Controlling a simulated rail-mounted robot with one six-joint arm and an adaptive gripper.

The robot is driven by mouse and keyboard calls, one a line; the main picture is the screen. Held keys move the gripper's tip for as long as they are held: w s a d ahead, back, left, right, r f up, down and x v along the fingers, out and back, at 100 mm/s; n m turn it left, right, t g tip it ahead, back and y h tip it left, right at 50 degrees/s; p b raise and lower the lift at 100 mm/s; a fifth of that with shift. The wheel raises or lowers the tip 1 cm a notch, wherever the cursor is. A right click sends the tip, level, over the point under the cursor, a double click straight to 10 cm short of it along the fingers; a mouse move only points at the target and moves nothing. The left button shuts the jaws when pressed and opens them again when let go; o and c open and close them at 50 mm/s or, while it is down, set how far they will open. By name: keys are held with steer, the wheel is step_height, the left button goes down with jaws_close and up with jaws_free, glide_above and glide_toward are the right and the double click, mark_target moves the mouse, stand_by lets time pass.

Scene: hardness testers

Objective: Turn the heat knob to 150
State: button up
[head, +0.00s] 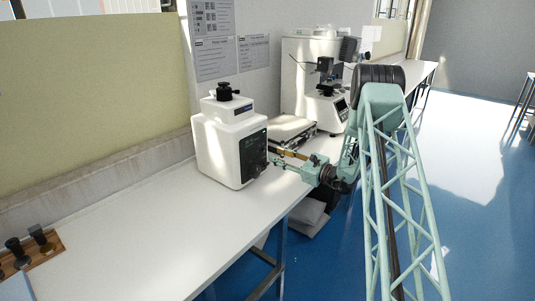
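A white box-shaped machine (217,150) with a black knob (225,91) on top stands on the white bench. A dark panel (253,157) is on its right-hand face. Small details on this panel are too small to read, and I cannot make out a heat knob or its setting. My gripper (276,159) is at the end of my pale green arm, just right of the dark panel and pointing left at it. I cannot tell whether its fingertips touch the panel or grasp anything there.
A white bench (150,244) runs along the wall. A wooden rack (40,252) with dark pieces is at lower left. A silver flat device (293,129) and a white microscope-like tester (326,108) stand behind my gripper.

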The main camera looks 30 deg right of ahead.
mark_target(265, 150)
steer(key=shift+b+x, duration=0.4)
steer(key=shift+x, duration=2.85)
steer(key=shift+c, duration=0.2)
steer(key=c, duration=0.8)
